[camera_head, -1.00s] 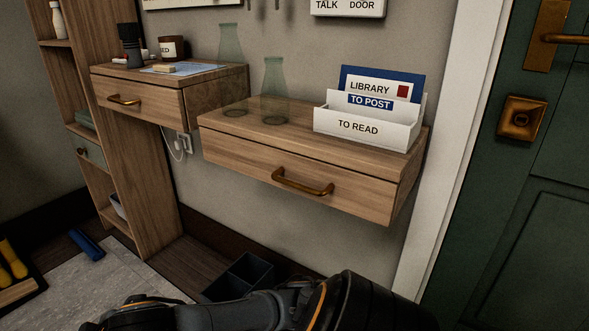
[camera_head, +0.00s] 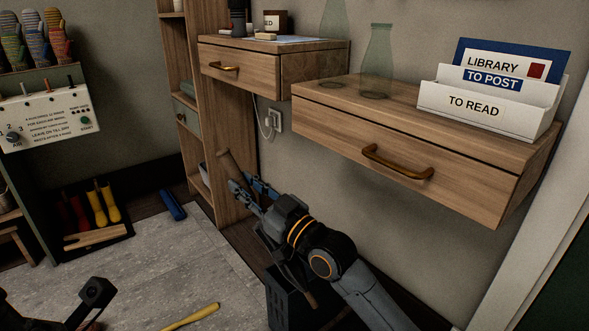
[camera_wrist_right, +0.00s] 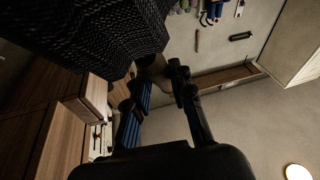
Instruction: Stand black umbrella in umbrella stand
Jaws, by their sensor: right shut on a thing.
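My right gripper (camera_head: 250,190) is shut on the black umbrella near its brown wooden handle (camera_head: 230,165), which sticks out up and to the left past the fingers. In the right wrist view the dark ribbed cloth (camera_wrist_right: 90,40) of the umbrella fills the upper left, beside the fingers (camera_wrist_right: 155,90). In the head view my arm hides most of the umbrella. The dark umbrella stand (camera_head: 283,305) is on the floor below the wrist, partly covered by my arm; whether the umbrella's lower end is inside it cannot be told. A dark jointed part at the lower left looks like my left gripper (camera_head: 98,293); its jaws are unclear.
Two wall drawers, one holding a letter rack (camera_head: 490,105) and a glass bottle (camera_head: 377,62), overhang the stand's area. A tall wooden shelf (camera_head: 230,110) stands behind the gripper. Grey floor there is mostly clear.

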